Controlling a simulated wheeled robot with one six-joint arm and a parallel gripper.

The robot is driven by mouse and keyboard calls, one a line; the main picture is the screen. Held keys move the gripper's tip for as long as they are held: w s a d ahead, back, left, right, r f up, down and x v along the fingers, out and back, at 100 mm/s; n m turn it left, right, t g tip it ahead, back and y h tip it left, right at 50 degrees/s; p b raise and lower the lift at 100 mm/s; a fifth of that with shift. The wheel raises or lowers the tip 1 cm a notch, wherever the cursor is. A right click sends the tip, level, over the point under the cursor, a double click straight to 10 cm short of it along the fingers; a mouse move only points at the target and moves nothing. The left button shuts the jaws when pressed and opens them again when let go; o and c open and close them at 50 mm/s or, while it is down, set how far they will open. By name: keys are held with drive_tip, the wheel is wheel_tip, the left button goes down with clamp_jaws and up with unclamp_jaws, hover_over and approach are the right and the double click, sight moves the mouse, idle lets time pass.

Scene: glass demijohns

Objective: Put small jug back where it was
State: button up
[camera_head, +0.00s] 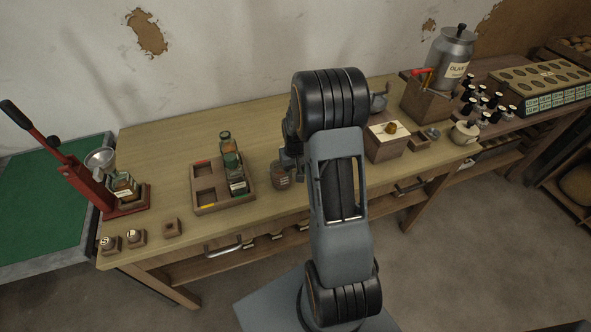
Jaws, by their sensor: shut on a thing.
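My gripper (288,168) is left of my arm, over the middle of the workbench, and partly hidden by the arm. It is shut on a small brownish vessel (281,179), which I take for the small jug. The vessel is close to the bench top, right of the wooden tray; whether it touches the wood is not clear. A grey metal pot with a spout or handle (379,101) stands behind my arm to the right, partly hidden.
The wooden tray (209,208) holds green glass bottles (236,180). A red lever press (76,172) with a funnel and bottle stands left. Small wooden blocks (171,228) lie in front. Right are a wooden box (385,148), a metal canister (451,52) and several dark bottles. The bench's back left is clear.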

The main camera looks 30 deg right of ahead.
drive_tip(key=o, duration=1.2)
drive_tip(key=shift+f, duration=0.1)
drive_tip(key=shift+c, duration=0.2)
wheel_tip(320, 180, up, 12)
drive_tip(key=shift+a, duration=0.1)
drive_tip(key=s+a+r+n+t, duration=0.1)
drive_tip(key=s+a+r+t, duration=0.1)
drive_tip(key=s+a, duration=0.5)
drive_tip(key=s+a+r+n+t, duration=0.1)
drive_tip(key=s+a+r, duration=0.4)
drive_tip(key=s+a, duration=0.2)
drive_tip(key=shift+s+a+r+n+t, duration=0.2)
drive_tip(key=shift+s+r+n+t, duration=0.05)
drive_tip(key=shift+s+n+t, duration=0.2)
